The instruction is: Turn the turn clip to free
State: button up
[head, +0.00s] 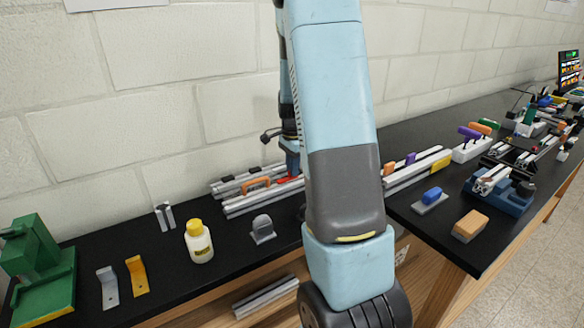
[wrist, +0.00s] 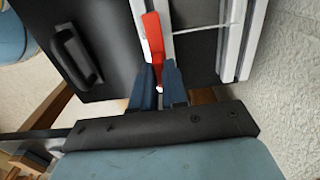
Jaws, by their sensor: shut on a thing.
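The turn clip, a red lever, shows in the wrist view (wrist: 153,36) lying along a pale aluminium rail (wrist: 138,14). My gripper (wrist: 159,76) has its two blue-grey fingers closed on the near end of the red clip. In the head view my gripper (head: 292,164) reaches down at the back of the bench, and a sliver of the red clip (head: 288,180) shows beneath it. My own arm hides part of the rails to the right of the clip.
An orange handle (head: 256,187) stands on the rails left of the clip. A grey bracket (head: 262,228), a yellow-capped bottle (head: 199,241) and a green machine (head: 38,268) stand further left. The wall is close behind. In the wrist view a dark handle-shaped part (wrist: 76,55) is at left.

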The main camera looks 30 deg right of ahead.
grip_shut()
jog(key=shift+n, duration=0.3)
jog(key=n, duration=0.3)
jog(key=shift+n, duration=0.3)
jog(key=n, duration=0.4)
jog(key=shift+w+r, duration=0.1)
jog(key=n, duration=0.9)
jog(key=shift+n, duration=0.3)
jog(key=o, duration=0.6)
grip_release()
